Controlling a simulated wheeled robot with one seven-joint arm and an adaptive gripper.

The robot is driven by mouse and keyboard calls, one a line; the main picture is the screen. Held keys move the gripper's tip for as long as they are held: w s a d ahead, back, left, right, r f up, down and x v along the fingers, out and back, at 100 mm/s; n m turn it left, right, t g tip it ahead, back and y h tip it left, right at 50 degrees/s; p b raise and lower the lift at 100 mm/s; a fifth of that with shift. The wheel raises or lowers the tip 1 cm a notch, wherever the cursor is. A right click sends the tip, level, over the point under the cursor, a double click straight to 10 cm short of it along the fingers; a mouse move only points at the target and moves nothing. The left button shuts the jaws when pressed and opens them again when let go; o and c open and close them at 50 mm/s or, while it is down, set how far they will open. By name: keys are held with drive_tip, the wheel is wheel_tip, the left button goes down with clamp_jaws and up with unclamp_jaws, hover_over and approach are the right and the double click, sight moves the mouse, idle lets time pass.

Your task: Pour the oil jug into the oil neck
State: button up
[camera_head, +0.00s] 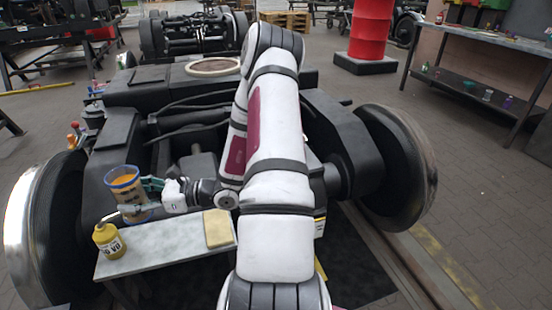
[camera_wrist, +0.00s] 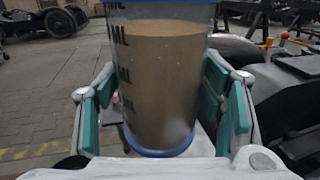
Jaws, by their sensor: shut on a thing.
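The oil jug (camera_head: 127,190) is a clear, marked container with a blue rim and amber-brown oil in it. My gripper (camera_head: 148,196) is shut on the jug from the right. In the wrist view the jug (camera_wrist: 165,85) stands between the two teal finger pads, nearly upright, with its oil level roughly flat. It is by the back left edge of the grey shelf; I cannot tell if it touches the shelf. I cannot make out the oil neck for certain; small red and orange fittings (camera_head: 74,132) show on the bogie behind the jug.
The grey shelf (camera_head: 165,256) bears a yellow bottle (camera_head: 108,241) at the left and a tan block (camera_head: 218,228) at the right. The black bogie frame (camera_head: 115,135) and large wheels (camera_head: 405,165) surround the arm. A red drum (camera_head: 371,30) stands far back right.

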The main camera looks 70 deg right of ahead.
drive_tip(key=s+d+f+m+h, duration=0.2)
drive_tip(key=s+d+h, duration=0.3)
drive_tip(key=d, duration=0.7)
drive_tip(key=s+d+f+m+g+h, duration=0.1)
drive_tip(key=s+d+f+m+h, duration=0.2)
drive_tip(key=d, duration=0.9)
drive_tip(key=s+d+f+m+h, duration=0.3)
drive_tip(key=s+d+m+h, duration=0.3)
drive_tip(key=s+d+h, duration=0.3)
drive_tip(key=shift+s+d+f, duration=0.15)
drive_tip(key=shift+s+d, duration=0.15)
drive_tip(key=shift+d, duration=0.55)
drive_tip(key=shift+s+d+f, duration=0.1)
drive_tip(key=shift+s+d, duration=0.15)
drive_tip(key=shift+d, duration=0.55)
drive_tip(key=shift+s+d+f+m+g+h, duration=0.15)
drive_tip(key=shift+s+d+m+g+h, duration=0.15)
drive_tip(key=shift+s+d+h, duration=0.15)
drive_tip(key=shift+s+m+p, duration=0.15)
drive_tip(key=shift+m+p, duration=0.25)
drive_tip(key=shift+p, duration=0.05)
drive_tip(key=shift+s+d+r+m+h+p, duration=0.15)
drive_tip(key=shift+s+d+r+m+p, duration=0.1)
drive_tip(key=shift+m, duration=0.7)
drive_tip(key=shift+s+d+r+m+h+p, duration=0.1)
drive_tip(key=shift+s+d+r+m+p, duration=0.15)
drive_tip(key=shift+m, duration=0.7)
